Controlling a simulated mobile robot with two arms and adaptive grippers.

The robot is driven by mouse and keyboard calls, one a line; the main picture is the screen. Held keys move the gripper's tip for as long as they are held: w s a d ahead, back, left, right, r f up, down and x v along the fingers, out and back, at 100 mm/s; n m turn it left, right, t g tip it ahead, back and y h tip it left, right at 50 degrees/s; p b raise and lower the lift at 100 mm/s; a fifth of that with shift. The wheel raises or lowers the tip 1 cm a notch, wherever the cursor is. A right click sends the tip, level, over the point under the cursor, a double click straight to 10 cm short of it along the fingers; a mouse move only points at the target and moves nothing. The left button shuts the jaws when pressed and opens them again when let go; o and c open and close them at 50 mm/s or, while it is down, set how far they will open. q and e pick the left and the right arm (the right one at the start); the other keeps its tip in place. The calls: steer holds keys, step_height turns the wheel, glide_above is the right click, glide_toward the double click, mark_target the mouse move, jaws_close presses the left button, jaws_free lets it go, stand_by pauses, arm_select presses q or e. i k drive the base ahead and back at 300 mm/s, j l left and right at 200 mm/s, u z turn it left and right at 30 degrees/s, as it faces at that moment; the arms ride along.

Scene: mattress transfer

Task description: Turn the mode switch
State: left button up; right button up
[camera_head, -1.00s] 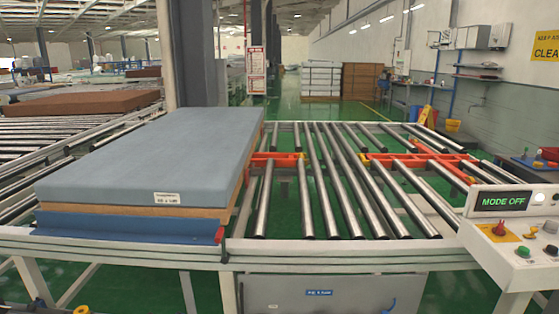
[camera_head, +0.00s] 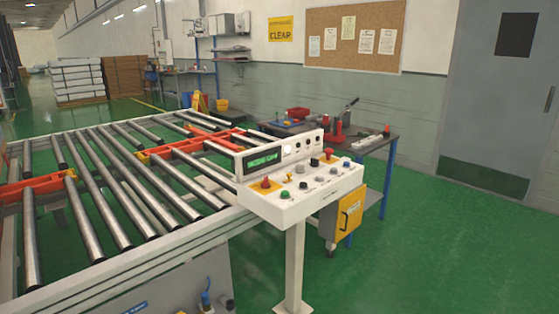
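The control panel (camera_head: 312,205) is a white sloped box on a post at the right end of the roller conveyor. Its upright back holds a green-lit display (camera_head: 262,160), whose text is too small to read surely. On its top are a red knob (camera_head: 265,183) on a yellow plate, a green button (camera_head: 285,195), a small yellow-orange knob (camera_head: 290,177), several dark and grey knobs, and another red knob (camera_head: 328,156). I cannot tell which of these is the mode switch. Neither of my grippers is in view.
The roller conveyor (camera_head: 133,199) with orange transfer arms (camera_head: 195,146) lies left of the panel. A yellow box (camera_head: 350,213) hangs below the panel's right side. A workbench (camera_head: 370,143) with tools stands behind. Green floor (camera_head: 440,250) is clear at right.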

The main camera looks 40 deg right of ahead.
mark_target(299, 169)
steer(key=z, duration=1)
